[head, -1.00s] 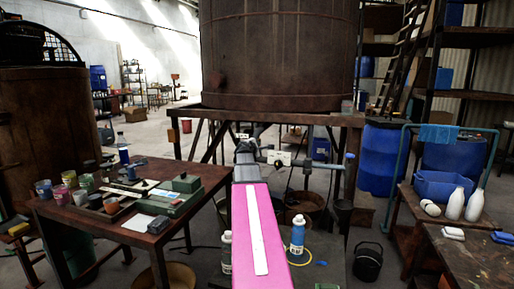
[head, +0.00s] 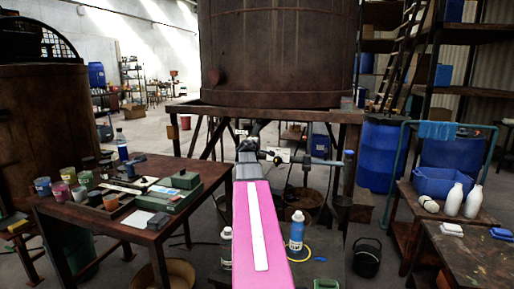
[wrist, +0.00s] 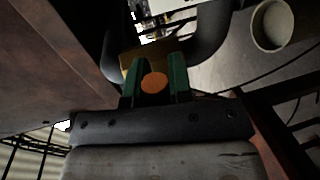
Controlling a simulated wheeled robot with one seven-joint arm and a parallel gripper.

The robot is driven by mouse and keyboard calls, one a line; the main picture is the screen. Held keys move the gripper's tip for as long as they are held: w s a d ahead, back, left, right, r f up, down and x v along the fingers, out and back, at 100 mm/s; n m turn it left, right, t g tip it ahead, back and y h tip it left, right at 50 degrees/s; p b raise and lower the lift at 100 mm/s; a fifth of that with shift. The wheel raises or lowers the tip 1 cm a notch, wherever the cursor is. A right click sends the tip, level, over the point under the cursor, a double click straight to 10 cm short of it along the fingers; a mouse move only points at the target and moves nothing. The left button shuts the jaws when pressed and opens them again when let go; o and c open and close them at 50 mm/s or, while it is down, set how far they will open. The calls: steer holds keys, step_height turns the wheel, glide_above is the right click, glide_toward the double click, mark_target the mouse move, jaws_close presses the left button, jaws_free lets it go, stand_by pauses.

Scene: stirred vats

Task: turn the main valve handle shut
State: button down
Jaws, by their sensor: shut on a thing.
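My gripper shows in the wrist view (wrist: 154,80) with two green fingers closed on an orange round-ended piece (wrist: 154,83), which looks like the end of the main valve handle. A brass-coloured body (wrist: 142,62) and a dark curved pipe (wrist: 208,35) lie just beyond the fingers. In the head view my pink arm reaches to the pipework under the big vat. My dark wrist there covers the fingers and the handle, so the handle's angle is hidden. A small white tag (head: 241,132) shows just above the wrist.
The rusty vat (head: 280,60) stands on a frame above the valve. A side pipe with a white label (head: 278,154) runs right to a blue lever (head: 348,155). A blue-labelled bottle (head: 297,232) stands near my arm. A cluttered table (head: 105,235) is left; a black bucket (head: 367,258) is right.

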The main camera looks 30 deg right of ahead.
steer(key=c, duration=1)
jaws_free()
steer(key=shift+c, duration=0.2)
steer(key=v, duration=1.1)
steer(key=shift+w+d, duration=0.1)
